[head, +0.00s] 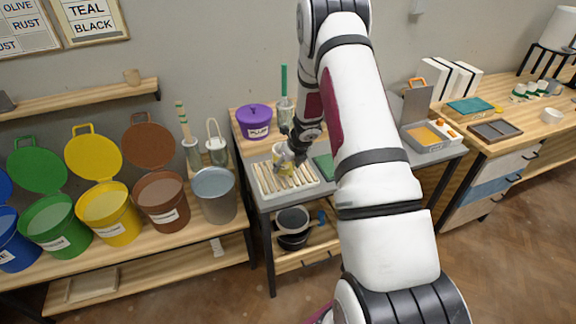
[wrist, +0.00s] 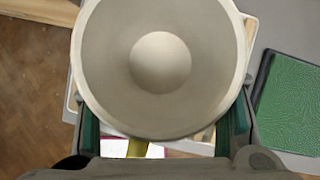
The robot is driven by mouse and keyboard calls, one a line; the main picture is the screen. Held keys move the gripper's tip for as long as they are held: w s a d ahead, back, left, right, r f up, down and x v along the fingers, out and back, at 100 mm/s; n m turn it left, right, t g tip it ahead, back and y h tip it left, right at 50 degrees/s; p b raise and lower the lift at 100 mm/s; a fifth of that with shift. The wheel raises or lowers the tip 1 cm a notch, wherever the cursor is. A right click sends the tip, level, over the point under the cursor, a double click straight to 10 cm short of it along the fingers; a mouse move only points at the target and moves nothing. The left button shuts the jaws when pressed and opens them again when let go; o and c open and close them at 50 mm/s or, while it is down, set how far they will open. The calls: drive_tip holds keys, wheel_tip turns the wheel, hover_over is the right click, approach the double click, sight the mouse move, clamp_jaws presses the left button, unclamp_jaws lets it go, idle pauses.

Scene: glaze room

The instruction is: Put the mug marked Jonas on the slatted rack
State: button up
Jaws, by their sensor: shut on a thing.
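My gripper (head: 292,154) is shut on a pale mug with some yellow on it (head: 281,158). In the wrist view the mug (wrist: 160,65) fills the middle and I look down into its empty, grey-beige inside. The green-edged fingers (wrist: 160,125) sit on either side of it. A name on the mug cannot be read. The slatted rack (head: 283,187), a pale tray with wooden slats, lies on the grey table directly below and around the mug. I cannot tell whether the mug touches the slats. The rack's edge (wrist: 250,28) shows behind the mug in the wrist view.
A green mat (head: 324,166) lies right of the rack; it also shows in the wrist view (wrist: 288,105). A purple lidded pot (head: 254,121) and a tool holder (head: 286,114) stand behind. A grey bucket (head: 214,195) stands left of the table. An open grey box (head: 428,137) is farther right.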

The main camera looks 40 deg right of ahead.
drive_tip(key=shift+f, duration=0.3)
drive_tip(key=o, duration=1.4)
drive_tip(key=shift+f, duration=0.1)
drive_tip(key=shift+c, duration=0.2)
